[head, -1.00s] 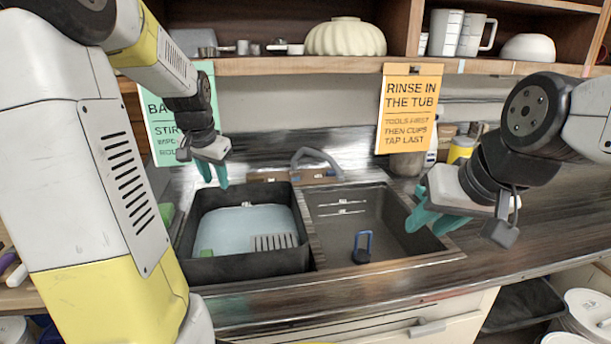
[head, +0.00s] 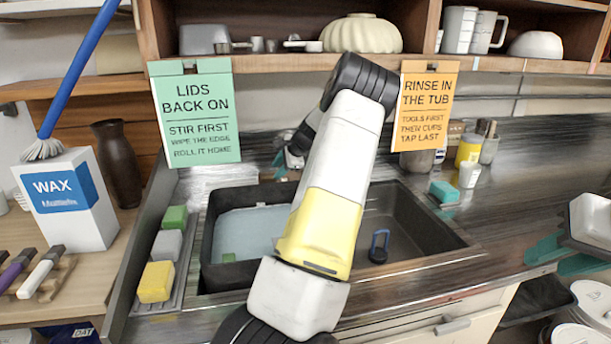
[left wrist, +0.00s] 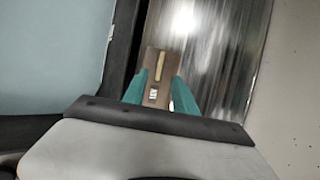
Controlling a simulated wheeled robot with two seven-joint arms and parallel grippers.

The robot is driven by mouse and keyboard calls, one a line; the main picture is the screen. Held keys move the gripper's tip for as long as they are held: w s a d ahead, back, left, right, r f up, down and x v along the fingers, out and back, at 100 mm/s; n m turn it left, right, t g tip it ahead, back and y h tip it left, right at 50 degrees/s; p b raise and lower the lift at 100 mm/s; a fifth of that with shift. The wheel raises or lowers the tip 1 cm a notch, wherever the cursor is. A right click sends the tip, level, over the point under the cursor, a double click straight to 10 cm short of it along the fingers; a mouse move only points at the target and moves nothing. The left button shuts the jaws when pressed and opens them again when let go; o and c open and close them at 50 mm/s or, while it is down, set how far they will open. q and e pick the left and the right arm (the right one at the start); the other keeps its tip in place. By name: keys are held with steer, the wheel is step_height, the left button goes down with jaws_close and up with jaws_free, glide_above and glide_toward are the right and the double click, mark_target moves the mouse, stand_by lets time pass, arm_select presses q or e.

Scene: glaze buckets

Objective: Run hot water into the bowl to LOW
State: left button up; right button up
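The sink's right basin (head: 420,235) is dark grey; I see no water in its visible part. A black plug with a blue handle (head: 378,247) stands in it. My left arm hides the tap and part of the basin. My left gripper (head: 280,163) is behind the sink, partly hidden by its own arm. In the left wrist view its teal fingers (left wrist: 160,92) are apart, with a wooden plate (left wrist: 157,66) bearing a yellow strip and a small label seen between them; contact cannot be told. My right gripper (head: 560,257) is open and empty at the right, over the counter.
A black tub (head: 212,225) of pale blue water fills the sink's left side. Sponges (head: 167,245) lie on a tray left of it. A fluted cream bowl (head: 361,34) and a white bowl (head: 532,45) stand on the shelf. Cups and jars stand at the back right.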

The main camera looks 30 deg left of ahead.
mark_target(270, 177)
arm_select(q)
steer(key=x, duration=0.6)
jaws_close()
